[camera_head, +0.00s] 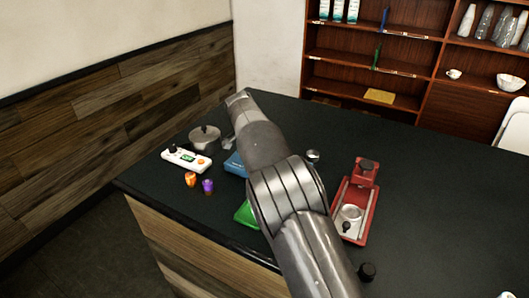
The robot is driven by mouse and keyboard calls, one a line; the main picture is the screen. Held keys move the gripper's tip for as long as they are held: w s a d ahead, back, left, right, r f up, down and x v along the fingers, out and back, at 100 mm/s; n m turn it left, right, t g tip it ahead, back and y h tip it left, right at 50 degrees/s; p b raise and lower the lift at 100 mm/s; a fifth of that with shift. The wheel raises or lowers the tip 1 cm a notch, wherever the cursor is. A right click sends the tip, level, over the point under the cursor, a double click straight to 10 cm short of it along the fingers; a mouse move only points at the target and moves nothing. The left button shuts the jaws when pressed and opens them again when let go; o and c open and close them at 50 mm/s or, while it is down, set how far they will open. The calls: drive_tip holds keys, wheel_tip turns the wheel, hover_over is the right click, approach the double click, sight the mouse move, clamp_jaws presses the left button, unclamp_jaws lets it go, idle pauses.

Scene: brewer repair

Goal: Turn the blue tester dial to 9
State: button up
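A blue box-like object (235,164), which looks like the blue tester, lies on the dark counter left of the middle. My arm covers its right side, and no dial or number can be read on it. My arm rises from the bottom and reaches forward over the counter, bending down at its far end. My gripper cannot be made out; it is hidden behind the arm. A small grey part shows beside the arm just behind the blue object, and I cannot tell what it is.
On the counter (420,215) left are a white device (187,159) with a green display, a metal pot (205,139), an orange item (190,179) and a purple item (208,186). A green object (245,214) is partly covered.

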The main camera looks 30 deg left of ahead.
idle(0.3)
drive_tip(key=o, duration=1)
drive_tip(key=shift+r, duration=0.15)
drive_tip(key=v, duration=1)
drive_tip(key=shift+s+a+r, duration=0.1)
drive_tip(key=shift+r, duration=0.15)
